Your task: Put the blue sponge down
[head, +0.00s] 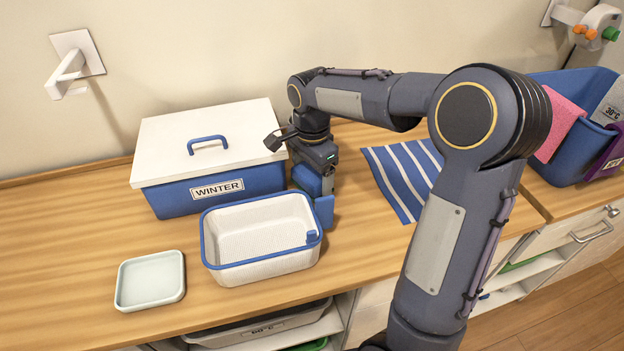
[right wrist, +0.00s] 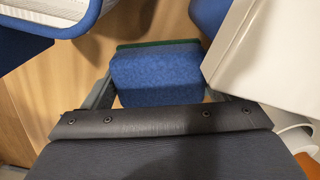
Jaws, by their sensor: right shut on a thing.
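The blue sponge (right wrist: 157,75) shows in the right wrist view as a blue block with a green layer along its far edge. It sits between the two grey fingers of my right gripper (right wrist: 155,95), which is shut on it. In the head view my right gripper (head: 318,178) points down just right of the lidded box, behind the right end of the white basket. Blue shows at its fingers there, but the sponge is partly hidden. I cannot tell whether the sponge touches the counter. My left gripper is not in view.
The white basket (head: 222,268) with a blue rim is empty. The blue WINTER box (head: 165,201) has a white lid. A pale tray (head: 150,303) lies front left. A striped blue cloth (head: 400,180) lies right; a blue tub (head: 562,160) holds cloths. Bare wood shows between.

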